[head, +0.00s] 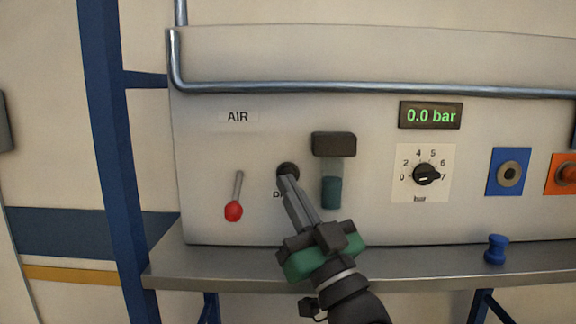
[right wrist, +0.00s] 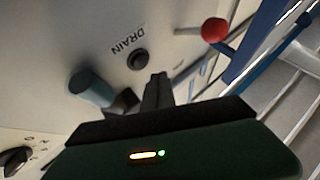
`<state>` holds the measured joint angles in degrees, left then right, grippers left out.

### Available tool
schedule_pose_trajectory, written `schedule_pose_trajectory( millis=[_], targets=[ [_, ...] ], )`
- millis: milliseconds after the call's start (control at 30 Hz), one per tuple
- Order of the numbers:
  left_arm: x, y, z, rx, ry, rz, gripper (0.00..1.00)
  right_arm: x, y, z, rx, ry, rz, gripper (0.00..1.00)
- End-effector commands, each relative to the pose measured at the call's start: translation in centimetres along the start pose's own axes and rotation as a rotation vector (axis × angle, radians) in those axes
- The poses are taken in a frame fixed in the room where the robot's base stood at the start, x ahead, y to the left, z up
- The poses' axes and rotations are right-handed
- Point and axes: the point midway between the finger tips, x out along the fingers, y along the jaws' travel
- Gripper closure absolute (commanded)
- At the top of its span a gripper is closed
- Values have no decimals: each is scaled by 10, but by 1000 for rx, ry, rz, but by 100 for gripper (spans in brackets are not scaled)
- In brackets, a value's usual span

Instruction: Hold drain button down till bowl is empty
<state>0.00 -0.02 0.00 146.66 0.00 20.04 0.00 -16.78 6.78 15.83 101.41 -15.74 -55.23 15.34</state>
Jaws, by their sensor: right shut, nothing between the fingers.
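The drain button (head: 288,168) is a round dark button on the pale panel; its DRAIN label is partly covered in the head view. It shows whole in the right wrist view (right wrist: 138,60). My right gripper (head: 287,178) is shut and empty, its fingertips overlapping the button's lower edge in the head view. In the right wrist view the fingertips (right wrist: 158,78) appear beside the button with a small gap. The bowl (head: 333,168) hangs under a dark cap right of the button, with teal liquid in its lower part. My left gripper is out of view.
A red-tipped lever (head: 233,210) under the AIR label hangs left of the button. The display (head: 430,115) reads 0.0 bar above a pressure knob (head: 426,174). A metal shelf (head: 420,268) runs below, with a blue peg-like part (head: 496,250). A rail (head: 380,88) crosses above.

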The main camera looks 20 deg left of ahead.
Motion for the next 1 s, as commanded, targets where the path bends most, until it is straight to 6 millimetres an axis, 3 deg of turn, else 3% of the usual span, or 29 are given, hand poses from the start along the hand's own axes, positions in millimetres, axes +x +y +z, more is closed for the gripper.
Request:
schedule_pose_trajectory(
  millis=[200, 1000],
  targets=[
    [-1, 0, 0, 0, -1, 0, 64, 9, 7, 8, 0, -1, 0, 100],
    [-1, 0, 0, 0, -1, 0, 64, 9, 7, 8, 0, -1, 0, 100]
  ],
)
